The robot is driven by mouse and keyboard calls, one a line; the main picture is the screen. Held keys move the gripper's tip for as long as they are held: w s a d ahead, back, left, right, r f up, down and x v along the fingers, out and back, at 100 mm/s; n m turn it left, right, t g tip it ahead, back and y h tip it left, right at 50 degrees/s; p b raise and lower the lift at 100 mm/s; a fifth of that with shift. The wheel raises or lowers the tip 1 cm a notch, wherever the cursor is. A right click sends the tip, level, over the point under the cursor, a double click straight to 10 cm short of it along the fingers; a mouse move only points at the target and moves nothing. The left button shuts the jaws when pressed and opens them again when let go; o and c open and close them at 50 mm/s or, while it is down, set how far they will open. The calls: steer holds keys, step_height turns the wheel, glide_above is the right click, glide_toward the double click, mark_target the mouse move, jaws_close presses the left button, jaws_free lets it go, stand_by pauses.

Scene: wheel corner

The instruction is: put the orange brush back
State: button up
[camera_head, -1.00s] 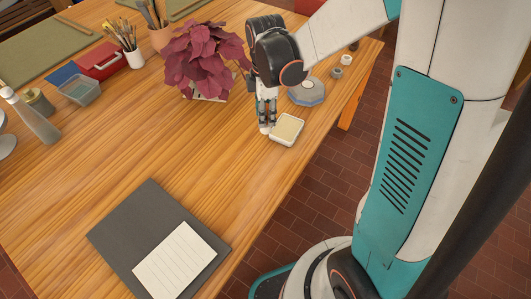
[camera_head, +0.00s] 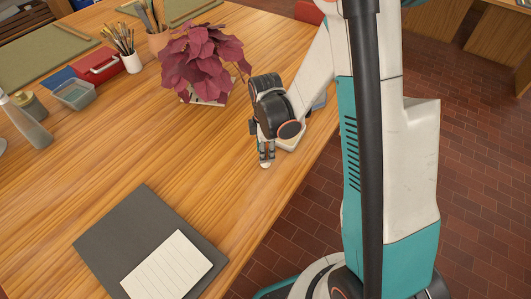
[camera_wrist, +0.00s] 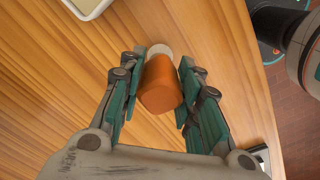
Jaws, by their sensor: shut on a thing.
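My gripper (camera_head: 266,158) is shut on the orange brush (camera_wrist: 160,86), above the wooden table. In the wrist view the brush is a short orange cylinder between the two teal fingers (camera_wrist: 156,98), with a pale round part (camera_wrist: 160,50) at its far end. A white cup of brushes (camera_head: 132,62) and a terracotta pot of tools (camera_head: 158,40) stand at the back left.
A red-leaved plant (camera_head: 203,60) stands behind and left. A grey folder (camera_head: 110,235) with lined paper (camera_head: 168,268) lies in front. The table's middle is clear.

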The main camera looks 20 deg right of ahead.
steer(key=shift+f, duration=0.25)
steer(key=shift+f, duration=0.15)
steer(key=o, duration=1.1)
steer(key=shift+c, duration=0.2)
